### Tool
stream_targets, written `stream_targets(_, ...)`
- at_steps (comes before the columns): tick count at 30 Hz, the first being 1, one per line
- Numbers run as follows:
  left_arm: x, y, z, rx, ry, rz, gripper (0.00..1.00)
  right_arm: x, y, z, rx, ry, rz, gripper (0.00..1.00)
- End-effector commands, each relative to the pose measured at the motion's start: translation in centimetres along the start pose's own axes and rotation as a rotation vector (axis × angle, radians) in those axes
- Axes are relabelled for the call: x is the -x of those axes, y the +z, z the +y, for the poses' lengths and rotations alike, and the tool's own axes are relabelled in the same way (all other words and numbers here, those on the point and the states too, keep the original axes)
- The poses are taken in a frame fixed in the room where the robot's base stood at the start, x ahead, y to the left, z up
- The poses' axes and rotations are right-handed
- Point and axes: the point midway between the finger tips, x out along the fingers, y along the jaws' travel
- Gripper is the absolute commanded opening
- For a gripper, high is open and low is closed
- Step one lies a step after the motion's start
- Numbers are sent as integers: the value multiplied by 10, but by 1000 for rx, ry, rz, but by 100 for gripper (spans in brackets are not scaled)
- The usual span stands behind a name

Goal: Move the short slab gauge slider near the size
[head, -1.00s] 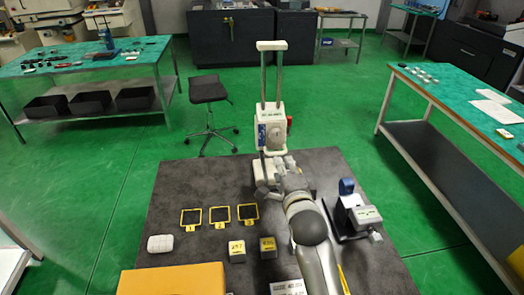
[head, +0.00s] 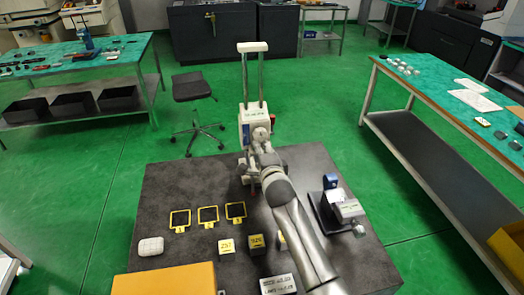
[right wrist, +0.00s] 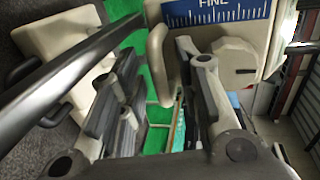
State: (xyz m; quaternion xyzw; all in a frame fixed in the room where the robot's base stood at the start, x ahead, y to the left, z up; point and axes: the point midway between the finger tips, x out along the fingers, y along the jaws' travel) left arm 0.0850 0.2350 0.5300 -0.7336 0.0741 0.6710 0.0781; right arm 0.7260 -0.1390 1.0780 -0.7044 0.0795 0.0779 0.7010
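The slab gauge (head: 253,47) stands at the back of the dark slab table, with two upright columns under a cream top bar. Its cream slider (head: 253,114) sits low on the columns. In the right wrist view the slider body (right wrist: 238,45) carries a blue "FINE" scale (right wrist: 215,10). My right gripper (head: 258,150) is at the slider's front, partly hidden by my arm. In the wrist view my right gripper (right wrist: 160,105) has its fingers apart, with a cream lever-like part (right wrist: 158,65) near the gap. Contact cannot be told. My left gripper is not in view.
Three yellow-edged frames (head: 208,216), two labelled blocks (head: 226,246) (head: 257,244), a white rounded case (head: 151,246) and an orange box (head: 165,280) occupy the table's front left. A dark-based instrument (head: 340,211) stands right of my arm. Green-topped benches stand either side.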

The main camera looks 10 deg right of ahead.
Motion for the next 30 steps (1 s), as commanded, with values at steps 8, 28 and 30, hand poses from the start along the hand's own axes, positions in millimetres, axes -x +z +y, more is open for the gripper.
stream_targets(8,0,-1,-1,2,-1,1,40,-2,0,0,1,0,0,32)
stream_targets(28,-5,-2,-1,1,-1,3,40,-2,0,5,-6,4,0,0)
stream_targets(30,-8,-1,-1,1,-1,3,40,-3,0,6,-6,5,1,0)
